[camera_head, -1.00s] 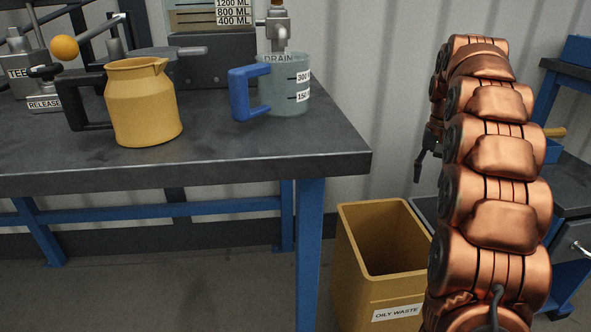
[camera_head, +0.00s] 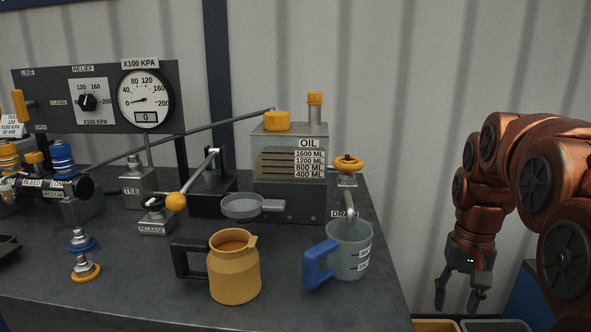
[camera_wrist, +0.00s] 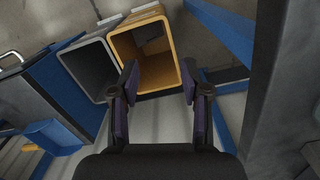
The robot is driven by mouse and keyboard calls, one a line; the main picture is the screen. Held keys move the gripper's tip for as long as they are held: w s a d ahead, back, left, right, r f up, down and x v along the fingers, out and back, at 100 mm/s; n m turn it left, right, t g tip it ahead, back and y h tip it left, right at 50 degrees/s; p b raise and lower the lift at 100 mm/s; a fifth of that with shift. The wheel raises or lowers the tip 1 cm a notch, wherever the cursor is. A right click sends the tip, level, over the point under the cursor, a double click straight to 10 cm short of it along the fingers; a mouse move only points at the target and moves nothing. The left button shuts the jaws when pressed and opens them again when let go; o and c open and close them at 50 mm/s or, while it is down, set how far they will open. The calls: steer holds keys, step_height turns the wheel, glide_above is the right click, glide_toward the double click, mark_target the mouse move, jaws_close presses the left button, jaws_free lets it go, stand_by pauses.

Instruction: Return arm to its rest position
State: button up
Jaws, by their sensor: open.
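My copper arm (camera_head: 505,160) hangs bent at the right of the head view. My gripper (camera_head: 457,296) points down beside the bench's right edge, with its fingers apart. In the wrist view my gripper (camera_wrist: 160,85) is open and empty, above a yellow bin (camera_wrist: 118,42) and a grey bin (camera_wrist: 70,62) on the floor. It touches nothing that I can see.
The bench (camera_head: 385,300) holds a yellow jug (camera_head: 234,275), a clear measuring cup with blue handle (camera_head: 352,250) under the drain, an oil tank (camera_head: 290,150), a pump lever (camera_head: 195,180) and a gauge panel (camera_head: 145,98). A blue cabinet (camera_wrist: 62,92) shows in the wrist view.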

steer(key=s+a+r+n+p, duration=0.1)
steer(key=s+a+r+p, duration=0.2)
steer(key=s+r+p, duration=0.2)
steer(key=s+a+r+n+p, duration=0.1)
steer(key=s+a+r+p, duration=0.3)
steer(key=s+p, duration=0.6)
steer(key=s+a+r+n+g+p, duration=0.1)
steer(key=s+a+r+p, duration=0.3)
steer(key=s+r+p, duration=0.2)
steer(key=s+p, duration=0.2)
steer(key=shift+s+n+p, duration=0.25)
steer(key=shift+n+p, duration=0.05)
steer(key=shift+n, duration=0.1)
steer(key=shift+c, duration=0.5)
steer(key=shift+s, duration=0.1)
